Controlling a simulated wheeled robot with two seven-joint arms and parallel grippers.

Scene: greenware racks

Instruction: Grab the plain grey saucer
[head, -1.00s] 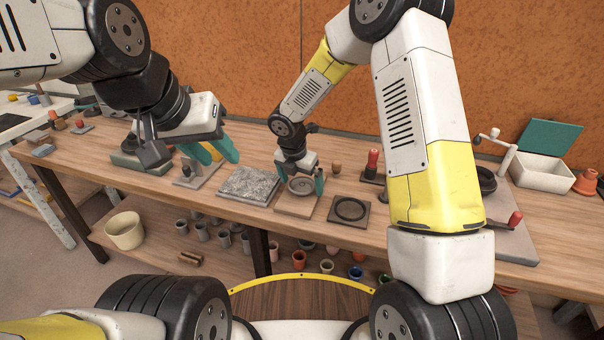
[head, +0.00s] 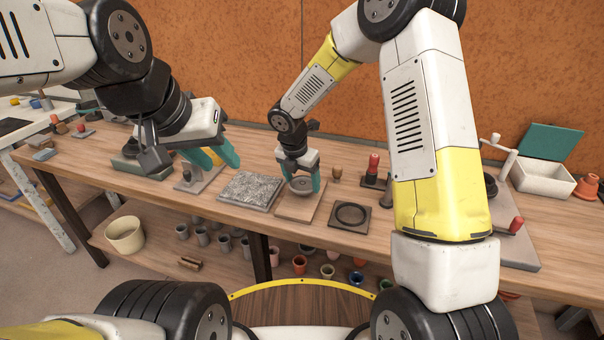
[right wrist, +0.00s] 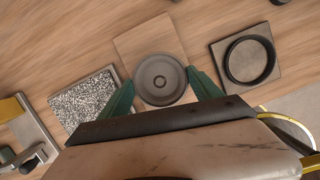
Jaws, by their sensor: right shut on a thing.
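The plain grey saucer (head: 302,185) is round with a ringed centre; it also shows in the right wrist view (right wrist: 160,79). My right gripper (head: 303,180) is shut on it, with one green finger at each side of the rim. In the right wrist view the fingers (right wrist: 161,92) touch its left and right edges. The saucer is over a square wooden board (right wrist: 149,37); I cannot tell how large any gap below it is. My left gripper (head: 212,154) is over the left part of the bench, with two green fingers apart and nothing between them.
A speckled grey slab (head: 249,191) lies left of the board. A dark square tile with a round ring (head: 350,216) lies to its right. A red-handled tool (head: 373,168) stands behind. A white bin with a green lid (head: 541,178) is at the right.

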